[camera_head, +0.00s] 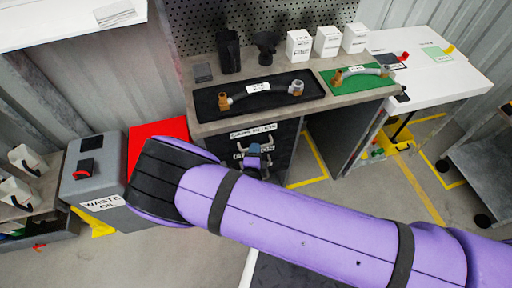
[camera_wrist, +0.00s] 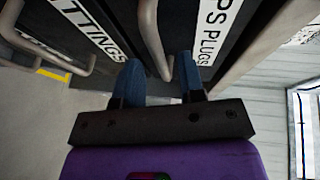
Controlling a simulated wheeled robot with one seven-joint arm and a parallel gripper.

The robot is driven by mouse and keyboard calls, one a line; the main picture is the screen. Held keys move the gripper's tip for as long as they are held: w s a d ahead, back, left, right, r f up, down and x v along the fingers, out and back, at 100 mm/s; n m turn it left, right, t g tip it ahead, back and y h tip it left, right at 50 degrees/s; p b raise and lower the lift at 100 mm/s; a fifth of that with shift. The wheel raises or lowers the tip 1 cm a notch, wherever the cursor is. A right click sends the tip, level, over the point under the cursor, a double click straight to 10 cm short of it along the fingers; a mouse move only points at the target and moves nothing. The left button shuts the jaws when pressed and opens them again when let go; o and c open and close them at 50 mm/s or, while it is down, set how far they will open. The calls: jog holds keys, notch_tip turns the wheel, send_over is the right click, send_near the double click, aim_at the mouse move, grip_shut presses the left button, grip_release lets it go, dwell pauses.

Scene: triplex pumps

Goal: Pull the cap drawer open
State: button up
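The cap drawer (camera_head: 280,137) is the top drawer under the workbench, with a white label reading roughly "CAPS PLUGS". In the wrist view its dark front (camera_wrist: 222,50) looks flush with the cabinet. Its grey bar handle (camera_wrist: 152,40) runs down between the two blue fingers of my gripper (camera_wrist: 160,82). The fingers are apart, one on each side of the handle; I cannot tell whether either touches it. In the head view my gripper (camera_head: 254,158) is in front of the drawers, partly hidden by my purple arm.
A lower drawer labelled "FITTINGS" (camera_wrist: 88,30) has its own handle (camera_wrist: 85,62) beside my gripper. The workbench (camera_head: 213,127) holds a black tray, a green mat and white boxes. A grey waste oil bin (camera_head: 90,180) and a red box (camera_head: 150,132) stand left.

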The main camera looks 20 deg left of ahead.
jog(key=shift+x, duration=1.3)
jog(key=shift+c, duration=0.2)
grip_shut()
